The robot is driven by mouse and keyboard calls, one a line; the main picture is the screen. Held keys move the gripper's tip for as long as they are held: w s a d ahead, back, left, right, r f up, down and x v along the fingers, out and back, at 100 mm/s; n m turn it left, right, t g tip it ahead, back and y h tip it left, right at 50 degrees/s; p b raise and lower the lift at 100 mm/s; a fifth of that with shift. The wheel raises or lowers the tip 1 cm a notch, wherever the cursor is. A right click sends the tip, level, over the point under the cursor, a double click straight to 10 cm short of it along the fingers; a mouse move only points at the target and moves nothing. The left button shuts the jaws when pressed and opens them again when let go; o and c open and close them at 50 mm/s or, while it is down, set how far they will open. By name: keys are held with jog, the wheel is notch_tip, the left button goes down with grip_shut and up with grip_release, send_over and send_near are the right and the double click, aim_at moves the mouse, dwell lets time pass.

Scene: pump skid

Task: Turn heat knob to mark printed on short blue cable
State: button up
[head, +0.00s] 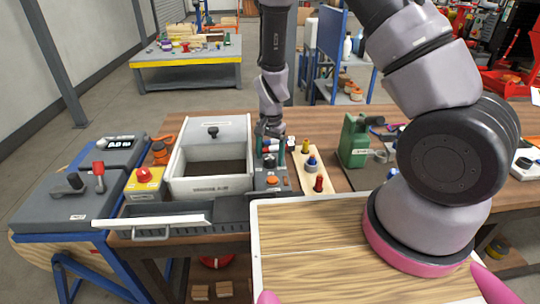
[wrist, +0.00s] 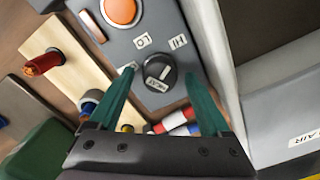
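The heat knob (wrist: 160,73) is round and black with a white pointer and a HEAT label, on a grey control box (wrist: 215,25). Tags LO (wrist: 143,40) and HI (wrist: 178,42) sit beside it; another tag is partly hidden by a finger. My gripper (wrist: 158,76) is open, its green fingers on either side of the knob with gaps visible. It also shows in the head view (head: 270,133) over the box. Red, white and blue cylindrical pieces (wrist: 180,122) lie behind the fingers, partly hidden. I cannot tell which is the short blue cable, and no mark is readable.
The box has an orange button (wrist: 120,10). A wooden board with red, blue and yellow fittings (head: 314,172) stands right of it. A grey lidded bin (head: 212,185) is close on the left. A green device (head: 354,143) stands farther right. The front wooden top (head: 320,265) is clear.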

notch_tip(320, 180, up, 11)
jog(key=shift+d, duration=0.15)
dwell(0.4)
jog(key=shift+s, duration=0.1)
notch_tip(320, 180, up, 10)
jog(key=t+y, duration=0.1)
jog(key=y, duration=0.1)
send_over(271, 157)
jog(key=d, duration=0.3)
jog(key=s+d+r+n+t+y, duration=0.1)
jog(key=d+r, duration=0.2)
jog(key=r, duration=0.2)
jog(key=s+d+r+t, duration=0.1)
jog(key=s+d+r, duration=0.15)
jog(key=r, duration=0.35)
jog(key=s+d+r+n+t+h, duration=0.1)
jog(key=s+d+r+t, duration=0.3)
jog(key=s+d+r, duration=0.5)
notch_tip(271, 157, up, 3)
jog(key=s, duration=0.2)
jog(key=shift+s+f+n, duration=0.15)
jog(key=shift+s+n, duration=0.15)
jog(key=shift+s, duration=0.1)
